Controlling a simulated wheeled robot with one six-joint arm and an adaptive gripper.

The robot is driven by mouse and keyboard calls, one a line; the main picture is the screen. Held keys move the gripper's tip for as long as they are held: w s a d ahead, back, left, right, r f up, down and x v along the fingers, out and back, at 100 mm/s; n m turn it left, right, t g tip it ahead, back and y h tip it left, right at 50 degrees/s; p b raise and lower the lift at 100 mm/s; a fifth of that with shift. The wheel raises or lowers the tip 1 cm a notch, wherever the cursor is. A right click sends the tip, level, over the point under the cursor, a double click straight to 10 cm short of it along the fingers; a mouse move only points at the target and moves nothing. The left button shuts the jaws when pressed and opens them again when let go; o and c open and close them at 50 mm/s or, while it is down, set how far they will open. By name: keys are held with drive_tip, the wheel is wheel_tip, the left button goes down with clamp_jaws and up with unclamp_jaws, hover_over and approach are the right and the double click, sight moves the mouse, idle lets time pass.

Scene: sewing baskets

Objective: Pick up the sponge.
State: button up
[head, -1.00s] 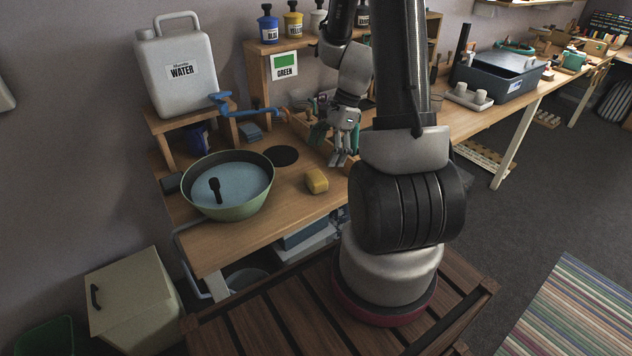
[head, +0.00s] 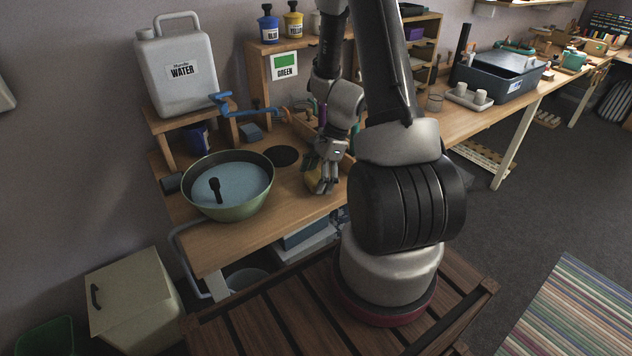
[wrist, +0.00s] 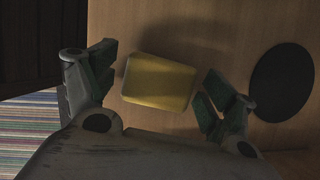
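The yellow sponge (wrist: 160,82) lies on the wooden bench top, between and just beyond my gripper's fingers in the wrist view. In the head view the sponge (head: 312,178) is partly hidden behind my gripper (head: 326,186). My gripper (wrist: 158,92) is open, with one finger to the left of the sponge and one to its right. The right finger is very close to the sponge's edge; I cannot tell whether it touches.
A green basin (head: 233,206) of blue water with a black handle in it stands left of the sponge. A black disc (head: 285,156) lies behind the sponge. A white water jug (head: 178,72) stands on a raised shelf. The bench's front edge is near.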

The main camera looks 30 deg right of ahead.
sight(316, 176)
drive_tip(key=c, duration=0.6)
drive_tip(key=shift+c, duration=0.2)
wheel_tip(316, 176, up, 10)
drive_tip(key=shift+o, duration=1.1)
drive_tip(key=c, duration=0.3)
